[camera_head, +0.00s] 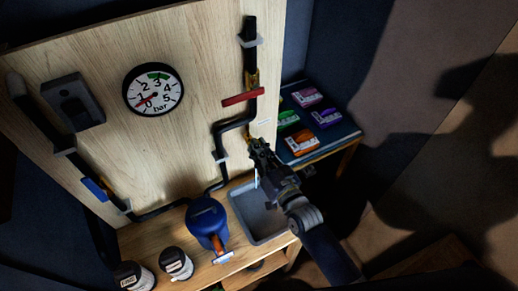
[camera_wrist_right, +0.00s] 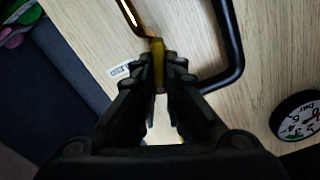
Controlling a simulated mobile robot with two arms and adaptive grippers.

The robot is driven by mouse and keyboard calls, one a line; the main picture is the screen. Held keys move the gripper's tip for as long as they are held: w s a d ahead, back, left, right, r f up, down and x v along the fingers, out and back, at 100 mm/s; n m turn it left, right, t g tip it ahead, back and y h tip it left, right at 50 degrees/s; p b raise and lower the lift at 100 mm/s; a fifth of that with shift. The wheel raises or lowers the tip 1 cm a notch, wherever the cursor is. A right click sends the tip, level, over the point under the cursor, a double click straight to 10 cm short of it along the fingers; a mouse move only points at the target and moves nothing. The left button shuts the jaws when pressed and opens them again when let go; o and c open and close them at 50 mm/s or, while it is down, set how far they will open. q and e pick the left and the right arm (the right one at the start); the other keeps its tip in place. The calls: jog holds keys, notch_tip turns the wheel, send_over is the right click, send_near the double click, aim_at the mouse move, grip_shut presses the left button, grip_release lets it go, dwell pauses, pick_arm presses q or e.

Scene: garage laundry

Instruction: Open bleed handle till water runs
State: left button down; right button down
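My right gripper (camera_head: 258,147) reaches up from the lower right to the board's right edge. In the right wrist view (camera_wrist_right: 161,80) its fingertips are close together on both sides of a narrow yellow handle (camera_wrist_right: 158,62), and appear shut on it. In the head view the gripper hides most of this handle. A thin pale streak (camera_head: 256,178) shows below the gripper, above the grey tray (camera_head: 238,210); I cannot tell whether it is water. The round gauge (camera_head: 153,89) is on the board, its red needle toward the low end. My left gripper is not in view.
A red handle (camera_head: 243,97) and black pipe (camera_head: 220,150) are on the wooden board (camera_head: 200,50), close to my gripper. A blue pump-like device (camera_head: 206,219) stands left of the tray. Colored boxes (camera_head: 302,143) lie on a side table behind. A blue handle (camera_head: 95,188) is at left.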

jog(key=shift+n, duration=0.6)
jog(key=c, duration=1.7)
grip_release()
jog(key=v, duration=1.2)
jog(key=shift+f, duration=0.1)
